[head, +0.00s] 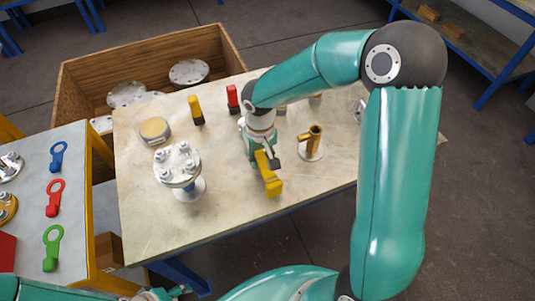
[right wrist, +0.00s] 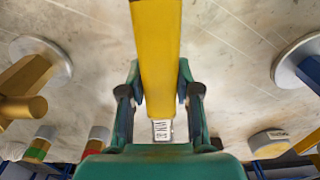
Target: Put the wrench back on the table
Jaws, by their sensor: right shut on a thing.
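The wrench, a yellow bar (head: 270,181), is held in my right gripper (head: 262,155) over the front part of the pale table (head: 235,220). In the right wrist view the yellow wrench (right wrist: 156,50) runs between the two fingers of the right gripper (right wrist: 160,100), which are closed on its sides. A small white label shows at its near end. I cannot tell whether the wrench touches the table. Part of my left gripper (head: 165,293) shows at the bottom left edge; its fingers are too unclear to read.
A bolted flanged vessel (head: 178,165) stands left of the wrench, a brass fitting (head: 311,142) right of it. A yellow-topped block (head: 196,110) and red-topped block (head: 232,98) stand behind. A side table (head: 80,235) holds blue, red and green tools. The table's front left is clear.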

